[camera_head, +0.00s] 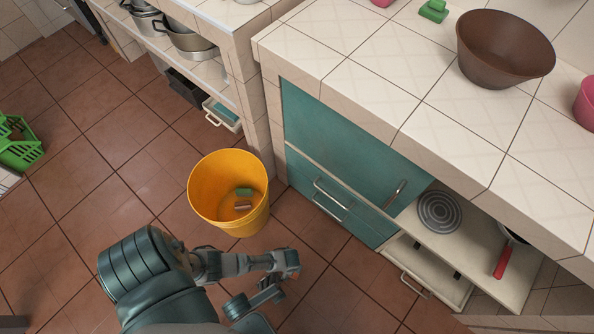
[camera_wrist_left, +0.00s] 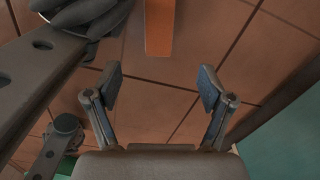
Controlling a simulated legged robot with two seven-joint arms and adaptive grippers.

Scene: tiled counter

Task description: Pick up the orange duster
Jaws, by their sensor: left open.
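An orange strip (camera_wrist_left: 158,28), likely part of the orange duster, shows at the top of the left wrist view. It is cut off by the frame edge. I cannot make out the duster in the head view. My left gripper (camera_wrist_left: 160,88) is open and empty, with floor tiles visible between its fingers. The strip lies beyond the fingertips, roughly in line with the gap and apart from them. In the head view my left arm comes in at the bottom. My right gripper is not in view.
A yellow-orange bucket (camera_head: 228,219) with small items inside stands on the tiled floor. Teal cabinets (camera_head: 330,140) under the tiled counter (camera_head: 330,48) bound the right side. An open drawer (camera_head: 430,276) sticks out low at right.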

